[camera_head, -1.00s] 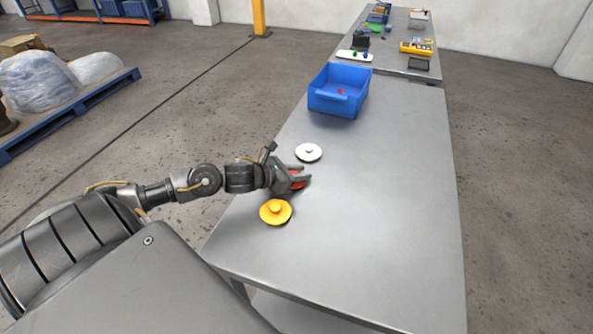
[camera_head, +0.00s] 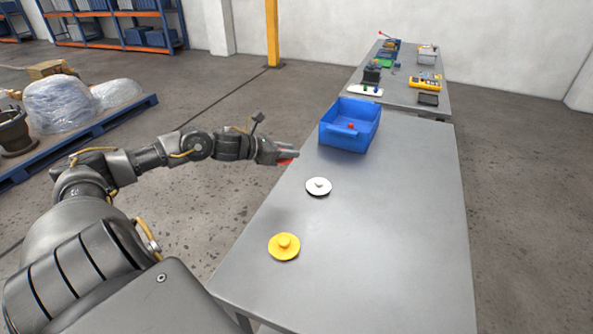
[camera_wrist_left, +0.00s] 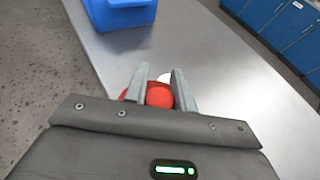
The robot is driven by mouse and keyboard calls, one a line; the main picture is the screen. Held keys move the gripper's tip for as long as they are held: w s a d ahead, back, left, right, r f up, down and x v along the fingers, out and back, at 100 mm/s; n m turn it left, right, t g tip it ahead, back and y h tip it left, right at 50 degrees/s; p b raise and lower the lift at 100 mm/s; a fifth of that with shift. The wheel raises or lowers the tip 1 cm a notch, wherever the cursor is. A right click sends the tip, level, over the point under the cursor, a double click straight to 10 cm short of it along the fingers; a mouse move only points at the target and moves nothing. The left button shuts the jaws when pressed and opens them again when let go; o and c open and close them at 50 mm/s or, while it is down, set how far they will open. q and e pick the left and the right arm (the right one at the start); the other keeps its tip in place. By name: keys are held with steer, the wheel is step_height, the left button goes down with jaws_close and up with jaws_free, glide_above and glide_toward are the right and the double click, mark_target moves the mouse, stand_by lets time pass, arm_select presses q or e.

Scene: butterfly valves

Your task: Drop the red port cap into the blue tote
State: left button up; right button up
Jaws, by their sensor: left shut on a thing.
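The red port cap (camera_wrist_left: 159,95) is held between the fingers of my left gripper (camera_wrist_left: 160,84) in the left wrist view. In the head view my left gripper (camera_head: 287,153) is at the table's left edge, with a bit of the red cap (camera_head: 286,161) showing below its fingers. The blue tote (camera_head: 344,138) stands on the table, to the right of and a little beyond the gripper. It also shows at the top of the left wrist view (camera_wrist_left: 122,16). A small red thing (camera_head: 351,126) is visible inside the tote. My right gripper is not in view.
A white cap (camera_head: 318,186) and a yellow cap (camera_head: 284,246) lie on the grey table (camera_head: 390,240) nearer to me. A second table behind carries a yellow device (camera_head: 425,80) and other items. The table's right half is clear.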

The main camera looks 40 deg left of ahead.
arm_select(q)
steer(key=shift+w+a+r, duration=0.2)
steer(key=shift+a+r, duration=0.15)
steer(key=shift+a, duration=0.35)
